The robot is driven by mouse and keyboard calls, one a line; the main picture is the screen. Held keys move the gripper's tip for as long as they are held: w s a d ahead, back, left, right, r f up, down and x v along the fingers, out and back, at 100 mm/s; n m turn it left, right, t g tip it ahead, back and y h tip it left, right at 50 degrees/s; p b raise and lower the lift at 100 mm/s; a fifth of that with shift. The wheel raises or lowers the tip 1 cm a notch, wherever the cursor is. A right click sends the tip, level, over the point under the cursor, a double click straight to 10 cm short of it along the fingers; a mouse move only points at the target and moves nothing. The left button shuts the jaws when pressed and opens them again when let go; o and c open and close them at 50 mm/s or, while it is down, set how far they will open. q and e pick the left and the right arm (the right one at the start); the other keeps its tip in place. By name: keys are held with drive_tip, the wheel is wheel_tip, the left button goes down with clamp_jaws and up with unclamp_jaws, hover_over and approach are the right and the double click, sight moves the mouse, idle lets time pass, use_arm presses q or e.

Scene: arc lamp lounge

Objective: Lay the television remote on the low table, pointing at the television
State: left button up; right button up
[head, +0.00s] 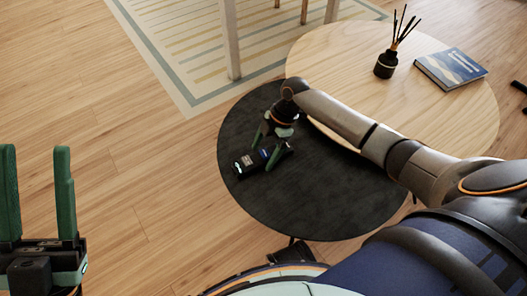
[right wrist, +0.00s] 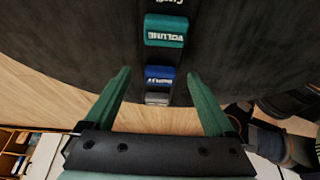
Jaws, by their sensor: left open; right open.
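The remote (head: 244,164) is a slim black bar with coloured buttons. It lies on the black round table (head: 300,210), near its left side, and runs slantwise in the head view. In the right wrist view the remote (right wrist: 165,56) shows a teal button marked VOLUME, a blue one and a grey one. My right gripper (head: 263,157) is open, its green fingers on either side of the remote. In the right wrist view there is a gap between the remote and each finger. My left gripper (head: 36,190) is open and empty at the far left. No television is in view.
A pale wooden round table (head: 440,115) adjoins the black one at the upper right. It carries a reed diffuser (head: 386,65) and a blue book (head: 450,68). A striped rug (head: 180,60) and pale furniture legs (head: 230,40) are at the back. The black table's front part is bare.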

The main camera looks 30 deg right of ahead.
drive_tip(key=p+v, duration=0.5)
drive_tip(key=v, duration=0.6)
drive_tip(key=a+t, duration=0.1)
drive_tip(key=w+a, duration=0.1)
drive_tip(key=a+f+m+t, duration=0.1)
drive_tip(key=shift+w+a+t, duration=0.3)
drive_tip(key=shift+w, duration=0.05)
drive_tip(key=a+r+m+t+y, duration=0.2)
drive_tip(key=a+r+m+t, duration=0.1)
drive_tip(key=a+r+t, duration=0.4)
drive_tip(key=a+r+m+t+y, duration=0.2)
drive_tip(key=a+r+t, duration=0.3)
drive_tip(key=r, duration=0.4)
drive_tip(key=s+d+r+t+y, duration=0.1)
drive_tip(key=s+r+t+y, duration=0.5)
drive_tip(key=s+r, duration=1)
wheel_tip(320, 180, up, 4)
drive_tip(key=shift+s+r+t+y, duration=0.15)
drive_tip(key=shift+s+t+y, duration=0.25)
drive_tip(key=shift+t, duration=0.3)
